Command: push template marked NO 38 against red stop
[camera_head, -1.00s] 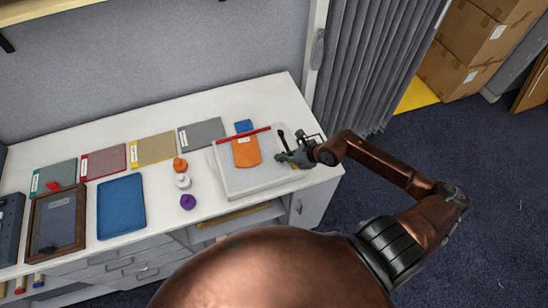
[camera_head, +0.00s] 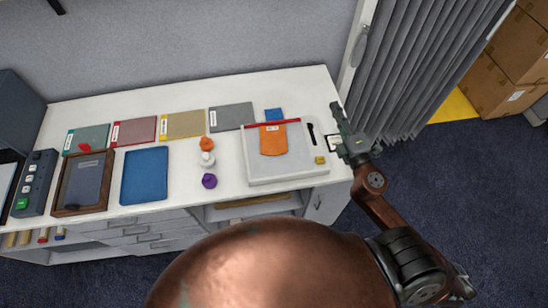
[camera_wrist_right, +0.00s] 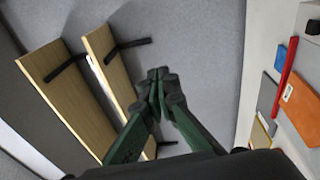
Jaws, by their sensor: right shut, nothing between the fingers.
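The orange template (camera_head: 273,141) lies on the white board (camera_head: 290,172), its upper edge at the red stop (camera_head: 260,124); they appear to touch. Its marking is too small to read. The template also shows in the right wrist view (camera_wrist_right: 302,106), beside the red stop (camera_wrist_right: 284,75). My right gripper (camera_head: 336,108) is shut and empty, off to the right of the board and clear of the template. Its closed green fingers show in the right wrist view (camera_wrist_right: 160,84). My left gripper is not in view.
A small blue piece (camera_head: 274,114) lies behind the stop. A black handle (camera_head: 311,133) and yellow block (camera_head: 320,160) sit at the board's right side. Orange, white and purple knobs stand to its left. A grey curtain (camera_head: 415,75) hangs beyond the table's right end.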

